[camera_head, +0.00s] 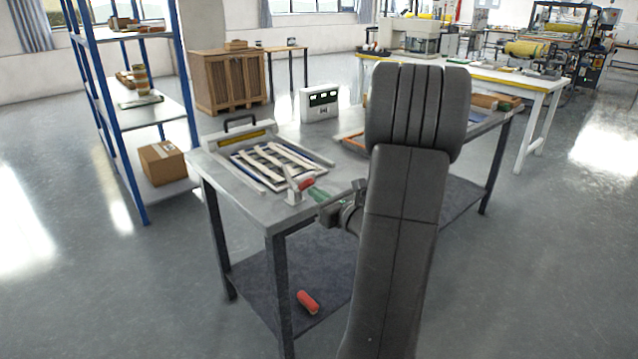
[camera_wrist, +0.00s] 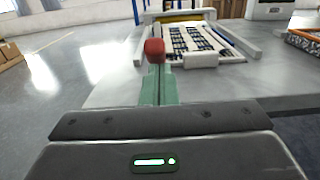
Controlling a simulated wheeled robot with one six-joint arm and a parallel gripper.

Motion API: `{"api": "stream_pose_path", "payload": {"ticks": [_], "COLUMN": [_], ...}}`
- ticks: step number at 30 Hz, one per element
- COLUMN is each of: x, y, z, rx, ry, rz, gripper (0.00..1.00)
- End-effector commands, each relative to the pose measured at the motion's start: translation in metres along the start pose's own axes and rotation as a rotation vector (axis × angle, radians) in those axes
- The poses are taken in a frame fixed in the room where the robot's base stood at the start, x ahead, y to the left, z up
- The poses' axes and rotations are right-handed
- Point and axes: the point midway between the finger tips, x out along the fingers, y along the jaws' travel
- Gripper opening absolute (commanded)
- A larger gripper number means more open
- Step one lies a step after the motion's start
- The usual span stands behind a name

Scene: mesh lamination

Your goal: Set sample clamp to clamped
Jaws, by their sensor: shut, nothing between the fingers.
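The sample clamp's red handle (camera_head: 306,183) stands at the near front edge of the grey table, beside a flat frame (camera_head: 268,160) with pale strips laid over a dark mesh. In the wrist view the red handle (camera_wrist: 154,49) is straight ahead of the fingertips, and its lower part is hidden behind them. My gripper (camera_head: 315,192) has green fingers, close to the handle on its right side. In the wrist view my gripper (camera_wrist: 157,75) is shut with nothing between the fingers. I cannot tell whether the fingertips touch the handle.
A white box with a dark display (camera_head: 319,103) stands at the table's back. An orange-edged tray (camera_wrist: 305,42) lies to the right. A red object (camera_head: 308,301) lies on the table's lower shelf. A blue-post shelf rack (camera_head: 120,110) stands left of the table (camera_head: 340,150).

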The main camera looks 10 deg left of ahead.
Motion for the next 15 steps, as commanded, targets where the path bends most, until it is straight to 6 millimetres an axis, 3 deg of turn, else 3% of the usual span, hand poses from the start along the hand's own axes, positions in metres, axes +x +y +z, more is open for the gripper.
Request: {"api": "stream_pose_path", "payload": {"ticks": [1,15], "x": [0.002,0.014], "y": [0.0,0.001], "z": [0.014,0.036], "rx": [-0.001,-0.001], "ry": [0.027,0.292], "rz": [0.001,0.003], "gripper": [0.0,0.0]}}
